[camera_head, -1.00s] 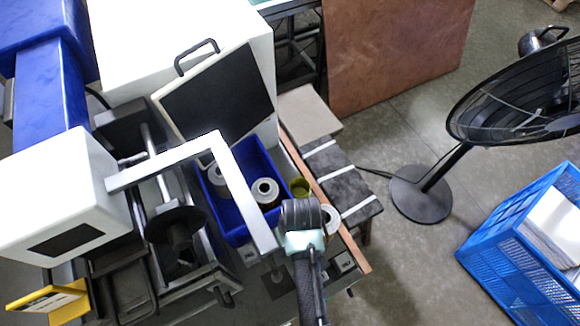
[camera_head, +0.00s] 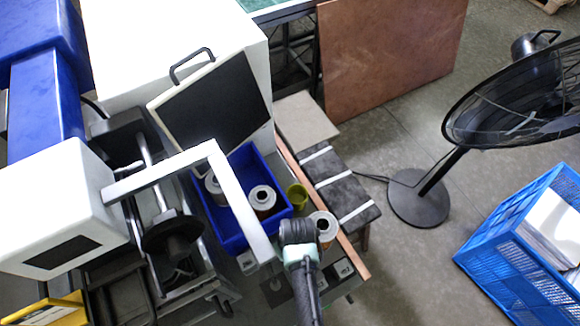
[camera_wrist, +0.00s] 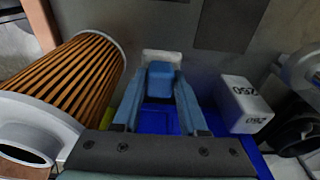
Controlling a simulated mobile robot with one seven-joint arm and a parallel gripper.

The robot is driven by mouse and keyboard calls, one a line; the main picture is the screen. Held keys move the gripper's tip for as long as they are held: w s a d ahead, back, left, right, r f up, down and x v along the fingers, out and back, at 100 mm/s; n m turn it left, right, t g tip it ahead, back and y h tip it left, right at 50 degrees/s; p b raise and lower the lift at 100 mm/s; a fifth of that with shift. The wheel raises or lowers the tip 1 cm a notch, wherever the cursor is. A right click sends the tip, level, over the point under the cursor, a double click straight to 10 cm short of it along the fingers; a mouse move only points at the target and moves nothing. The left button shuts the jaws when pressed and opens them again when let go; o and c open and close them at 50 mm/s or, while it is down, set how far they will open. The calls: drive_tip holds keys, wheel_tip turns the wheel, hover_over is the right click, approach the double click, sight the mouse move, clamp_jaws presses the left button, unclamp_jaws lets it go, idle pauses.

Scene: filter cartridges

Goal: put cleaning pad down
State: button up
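The cleaning pad (camera_wrist: 160,76) looks like a small blue block with a whitish part at its far end. My gripper (camera_wrist: 161,82) has its two grey-blue fingers on either side of the pad, and they appear closed on it. Whether the pad touches the grey surface beyond is hard to tell. In the head view my gripper (camera_head: 298,235) is over the bench, right of the blue bin, seen from behind. Its fingertips and the pad are hidden there.
A pleated filter cartridge (camera_wrist: 75,80) is close on the left, and a white block marked 250 (camera_wrist: 243,103) on the right. The blue bin (camera_head: 221,236) holds cartridges. A yellow-green cup (camera_head: 297,197) and a cartridge (camera_head: 323,228) stand near the bench's edge.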

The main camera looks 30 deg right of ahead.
drive_tip(key=o, duration=0.3)
wheel_tip(320, 180, up, 12)
drive_tip(key=s, duration=0.1)
drive_tip(key=shift+s, duration=0.25)
drive_tip(key=shift+r, duration=0.1)
idle(0.6)
